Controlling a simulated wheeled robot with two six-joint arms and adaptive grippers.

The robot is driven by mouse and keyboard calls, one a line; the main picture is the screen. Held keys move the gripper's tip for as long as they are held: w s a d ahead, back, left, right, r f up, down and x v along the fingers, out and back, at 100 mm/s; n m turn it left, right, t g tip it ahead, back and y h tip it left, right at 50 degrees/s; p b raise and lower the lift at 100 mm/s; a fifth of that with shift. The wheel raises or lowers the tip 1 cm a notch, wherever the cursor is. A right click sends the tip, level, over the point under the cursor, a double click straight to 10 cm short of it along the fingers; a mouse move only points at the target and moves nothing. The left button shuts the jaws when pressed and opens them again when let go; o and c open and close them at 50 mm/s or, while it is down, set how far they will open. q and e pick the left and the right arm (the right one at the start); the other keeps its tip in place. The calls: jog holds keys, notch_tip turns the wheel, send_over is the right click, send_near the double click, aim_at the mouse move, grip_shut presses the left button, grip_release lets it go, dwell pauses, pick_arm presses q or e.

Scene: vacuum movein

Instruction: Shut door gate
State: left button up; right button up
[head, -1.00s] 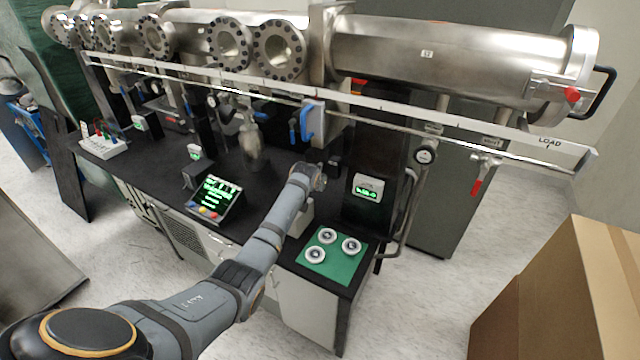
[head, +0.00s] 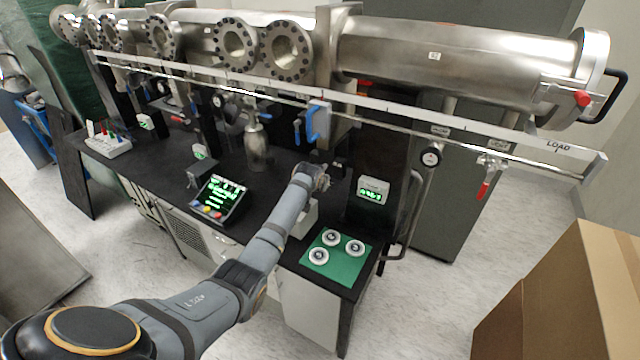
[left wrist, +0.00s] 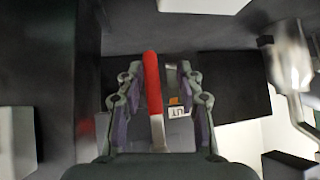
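My left arm reaches in from the lower left of the head view, and its gripper end (head: 318,178) is beside a dark column under the long steel tube. In the left wrist view my left gripper (left wrist: 160,85) is open. A red handle (left wrist: 152,82) on a metal stem stands between its fingers, nearer the left one, with a visible gap on the right. A label reading "UT" (left wrist: 179,113), partly hidden, lies behind it. I cannot tell which part is the gate itself. A blue handle-like part (head: 317,120) hangs at the rail. My right gripper is not in view.
A small screen (head: 217,198) and a green mat (head: 340,268) with white round parts are on benches. A cardboard box (head: 560,290) stands at right.

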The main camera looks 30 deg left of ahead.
pick_arm(q)
jog(key=v, duration=1.2)
jog(key=shift+f, duration=0.1)
jog(key=s+d+f+m+g, duration=0.15)
jog(key=s+d+f, duration=0.35)
jog(key=s+f, duration=0.55)
jog(key=s+d+f+g+h, duration=0.1)
jog(key=s+d+g, duration=0.1)
jog(key=s, duration=0.9)
jog(key=s+d+f+g+h, duration=0.1)
jog(key=s+d+f+g, duration=0.1)
jog(key=s, duration=1)
jog(key=s+a+f+g+b, duration=0.1)
jog(key=s+f, duration=0.1)
jog(key=f, duration=1.3)
jog(key=s+a+f+b, duration=0.1)
jog(key=s+f, duration=0.1)
jog(key=f, duration=1.3)
jog(key=s+a+f+g+b, duration=0.1)
jog(key=s+f, duration=1.4)
jog(key=s, duration=0.2)
jog(key=shift+s+f, duration=0.2)
jog(key=shift+f, duration=0.1)
